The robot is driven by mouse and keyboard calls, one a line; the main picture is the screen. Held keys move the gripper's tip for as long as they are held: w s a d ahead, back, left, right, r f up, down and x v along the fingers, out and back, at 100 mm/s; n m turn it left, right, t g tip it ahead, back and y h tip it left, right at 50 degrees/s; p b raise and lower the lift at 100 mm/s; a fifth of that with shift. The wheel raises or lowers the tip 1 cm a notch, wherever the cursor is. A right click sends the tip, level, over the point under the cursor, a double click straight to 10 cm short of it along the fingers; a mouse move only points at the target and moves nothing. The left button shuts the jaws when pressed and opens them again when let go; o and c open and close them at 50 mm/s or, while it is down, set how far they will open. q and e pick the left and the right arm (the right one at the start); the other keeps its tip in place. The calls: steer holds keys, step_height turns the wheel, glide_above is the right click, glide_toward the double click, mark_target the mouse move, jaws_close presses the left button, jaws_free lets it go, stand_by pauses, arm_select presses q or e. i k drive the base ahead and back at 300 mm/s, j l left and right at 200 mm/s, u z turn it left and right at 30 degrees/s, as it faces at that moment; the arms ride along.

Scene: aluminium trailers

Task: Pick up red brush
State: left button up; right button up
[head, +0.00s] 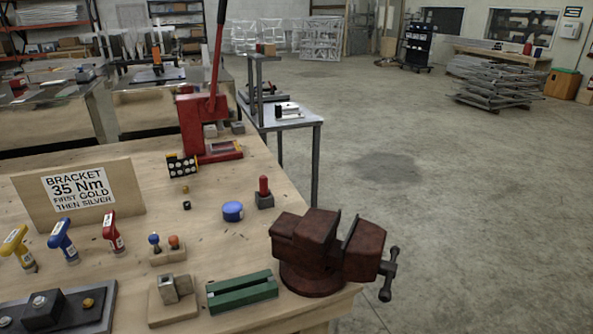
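No thing in the head view is plainly a brush. A red-handled tool (113,232) with a white label stands tilted on the wooden workbench (215,257) at the left, beside similar blue and yellow tools. A small red cylinder (263,186) stands upright in a dark grey block (264,201) near the bench's right edge. I cannot tell from this view whether either is the red brush. Neither of my grippers is in view.
A dark red vise (318,247) sits at the bench's right corner, with a green block (242,292) beside it. A red lever press (203,125) stands at the back. A wooden sign (79,194) stands at the left. Open floor lies to the right.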

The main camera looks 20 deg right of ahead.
mark_target(263, 179)
steer(key=i+l, duration=0.15)
steer(key=l, duration=0.25)
steer(key=i+l, duration=0.15)
steer(key=l, duration=0.25)
steer(key=i+l, duration=0.15)
steer(key=l, duration=0.25)
steer(key=i+l, duration=0.15)
steer(key=l, duration=0.25)
steer(key=i+l, duration=0.15)
steer(key=l, duration=0.25)
steer(key=i+l, duration=0.15)
steer(key=l, duration=0.25)
steer(key=i+l, duration=0.15)
steer(key=l, duration=0.25)
steer(key=i+l, duration=0.15)
steer(key=l, duration=0.25)
steer(key=u, duration=0.05)
